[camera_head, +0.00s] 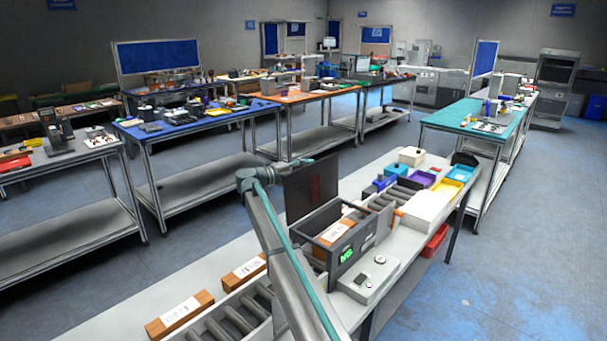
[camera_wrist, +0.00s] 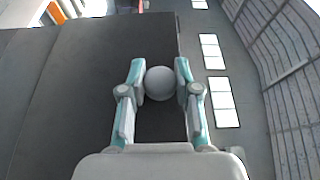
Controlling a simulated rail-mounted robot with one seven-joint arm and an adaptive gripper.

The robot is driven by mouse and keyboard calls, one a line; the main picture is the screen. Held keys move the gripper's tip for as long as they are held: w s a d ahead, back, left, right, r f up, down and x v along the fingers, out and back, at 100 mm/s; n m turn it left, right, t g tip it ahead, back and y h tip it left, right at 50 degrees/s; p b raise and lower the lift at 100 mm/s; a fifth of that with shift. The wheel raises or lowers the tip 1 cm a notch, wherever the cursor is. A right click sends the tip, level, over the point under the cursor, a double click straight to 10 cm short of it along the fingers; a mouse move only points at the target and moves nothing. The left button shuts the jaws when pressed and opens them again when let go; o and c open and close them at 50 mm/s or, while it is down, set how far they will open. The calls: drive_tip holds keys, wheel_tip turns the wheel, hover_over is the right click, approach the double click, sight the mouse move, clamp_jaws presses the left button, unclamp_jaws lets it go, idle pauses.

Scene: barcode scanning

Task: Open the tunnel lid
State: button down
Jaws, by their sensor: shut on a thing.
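The tunnel (camera_head: 352,255) is a dark box on the near bench, with a green display on its front. Its dark lid (camera_head: 312,187) stands up, roughly upright, so the tunnel's top is open. A brown box with a white label (camera_head: 336,232) shows inside. In the wrist view, my gripper (camera_wrist: 160,70) is closed on a round grey knob (camera_wrist: 160,84) in front of the dark lid panel (camera_wrist: 90,75).
Rollers (camera_head: 235,318) lead to the tunnel, with brown labelled boxes (camera_head: 180,314) beside them. A pale control box with buttons (camera_head: 368,278) stands at the tunnel's right. Coloured bins (camera_head: 455,174) lie beyond. My arm crosses in front of the tunnel's left side.

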drive_tip(key=c, duration=0.8)
unclamp_jaws()
drive_tip(key=shift+c, duration=0.2)
drive_tip(key=v, duration=1.2)
drive_tip(key=shift+r, duration=0.1)
